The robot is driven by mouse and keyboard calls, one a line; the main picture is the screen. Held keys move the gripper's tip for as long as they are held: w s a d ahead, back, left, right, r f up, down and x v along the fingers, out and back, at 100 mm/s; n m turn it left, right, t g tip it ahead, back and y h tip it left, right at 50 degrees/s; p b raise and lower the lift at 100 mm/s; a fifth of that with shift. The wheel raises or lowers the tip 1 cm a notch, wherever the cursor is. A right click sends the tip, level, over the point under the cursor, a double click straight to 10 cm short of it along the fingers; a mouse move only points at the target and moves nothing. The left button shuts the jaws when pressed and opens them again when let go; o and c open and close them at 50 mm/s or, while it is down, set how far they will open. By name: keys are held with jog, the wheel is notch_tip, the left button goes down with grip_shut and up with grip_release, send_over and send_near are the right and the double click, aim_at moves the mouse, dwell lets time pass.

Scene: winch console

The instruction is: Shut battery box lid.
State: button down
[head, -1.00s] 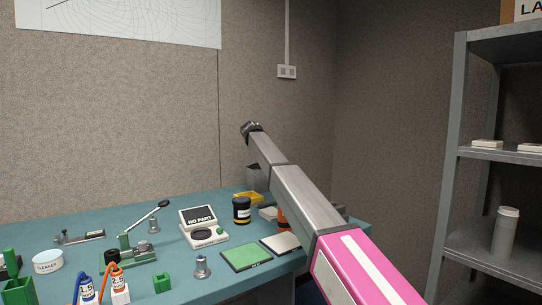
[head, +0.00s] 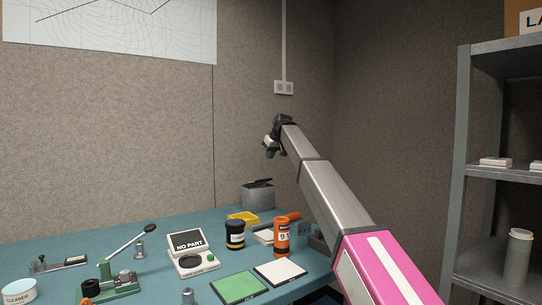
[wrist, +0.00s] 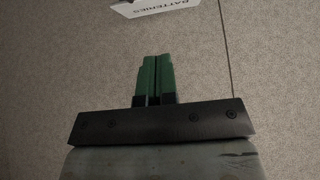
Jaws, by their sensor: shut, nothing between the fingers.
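A grey metal box (head: 258,196), seemingly the battery box, stands at the back right of the teal bench. A dark flap or edge shows at its top, apparently its lid tilted up; how far it is open is too small to tell. My gripper (head: 270,153) is above the box and slightly right of it in the picture, apart from it. Its green fingers (wrist: 155,75) are together and empty. In the wrist view a white label reading "BATTERIES" (wrist: 155,7) shows upside down at the top edge, beyond the fingertips; what it is fixed to is cut off.
A yellow tray (head: 243,218), a dark jar (head: 235,236) and an orange container (head: 281,239) stand in front of the box. A "NO PART" device (head: 190,252) is further left. Grey shelving (head: 462,150) stands at right. The wall is close behind the bench.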

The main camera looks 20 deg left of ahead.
jog(key=x, duration=0.6)
jog(key=shift+w+a+f, duration=0.1)
jog(key=shift+a+f, duration=0.05)
jog(key=shift+f, duration=0.1)
jog(key=shift+s+d+f, duration=0.1)
jog(key=shift+f, duration=0.5)
jog(key=shift+s+d+f, duration=0.15)
jog(key=shift+f, duration=0.45)
jog(key=shift+d+f, duration=0.1)
jog(key=shift+f, duration=0.6)
jog(key=f, duration=0.1)
jog(key=s+d+f+t+y, duration=0.1)
jog(key=f, duration=0.1)
jog(key=f+y, duration=0.1)
jog(key=f, duration=0.1)
jog(key=shift+s+d+f+t, duration=0.1)
jog(key=shift+s+d+t, duration=0.1)
jog(key=shift+d+t, duration=0.15)
